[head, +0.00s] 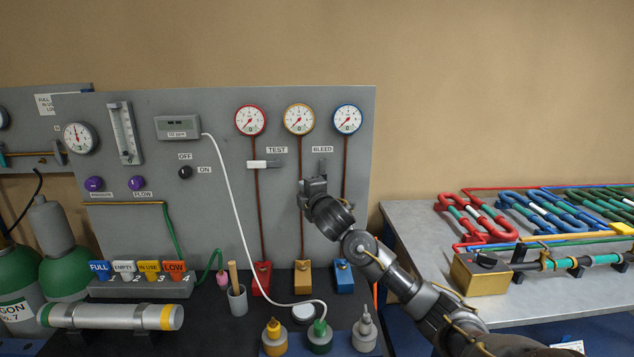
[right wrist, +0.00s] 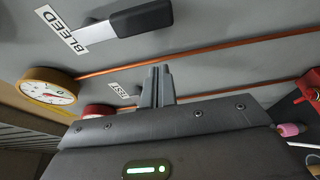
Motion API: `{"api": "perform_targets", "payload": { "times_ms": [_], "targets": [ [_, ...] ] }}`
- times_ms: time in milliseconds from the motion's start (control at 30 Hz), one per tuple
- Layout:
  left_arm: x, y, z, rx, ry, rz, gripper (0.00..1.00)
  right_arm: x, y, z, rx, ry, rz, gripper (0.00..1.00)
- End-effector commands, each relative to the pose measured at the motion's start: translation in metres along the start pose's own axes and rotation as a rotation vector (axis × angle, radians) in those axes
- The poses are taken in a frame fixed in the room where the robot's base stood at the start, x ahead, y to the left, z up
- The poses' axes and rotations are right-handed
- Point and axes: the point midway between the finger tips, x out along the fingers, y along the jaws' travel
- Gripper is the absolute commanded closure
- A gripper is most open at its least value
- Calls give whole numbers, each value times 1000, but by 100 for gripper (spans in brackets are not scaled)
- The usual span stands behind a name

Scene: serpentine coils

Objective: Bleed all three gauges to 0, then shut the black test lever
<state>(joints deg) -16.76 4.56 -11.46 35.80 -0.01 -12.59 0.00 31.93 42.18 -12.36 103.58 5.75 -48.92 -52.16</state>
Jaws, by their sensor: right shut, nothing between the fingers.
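The red (head: 249,120), yellow (head: 299,120) and blue (head: 347,120) gauges hang in a row on the grey panel. Their needles seem to point lower left; the numbers are too small to read. The test lever (head: 263,164) lies horizontal under its label and looks pale. My right gripper (head: 313,183) is shut and empty, just below the bleed lever in the head view. Its fingers (right wrist: 158,84) appear apart from that handle. My left gripper is out of view.
Copper pipes run down to red, yellow and blue blocks (head: 302,277). A white hose (head: 236,216) crosses the panel's front. Capped bottles (head: 320,337) stand at the front. A bench with coloured coils (head: 476,219) is at right. The wall above the panel is clear.

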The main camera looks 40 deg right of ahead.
Motion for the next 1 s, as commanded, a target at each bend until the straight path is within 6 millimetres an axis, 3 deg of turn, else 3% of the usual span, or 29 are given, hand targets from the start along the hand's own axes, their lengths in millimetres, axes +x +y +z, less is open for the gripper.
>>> {"api": "perform_targets", "payload": {
  "times_ms": [67, 200, 433, 833, 1000],
  "targets": [
    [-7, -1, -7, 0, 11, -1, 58, 16, 3, 0, 1, -2, -2, 100],
    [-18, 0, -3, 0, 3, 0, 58, 8, 3, 21, -4, -3, -2, 100],
    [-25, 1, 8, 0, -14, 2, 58, 2, 0, 36, -2, -1, -1, 100],
    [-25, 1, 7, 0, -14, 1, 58, 1, 0, 38, -1, -1, 0, 100],
    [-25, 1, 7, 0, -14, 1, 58, 4, 0, 30, -21, 11, -6, 100]
  ]
}}
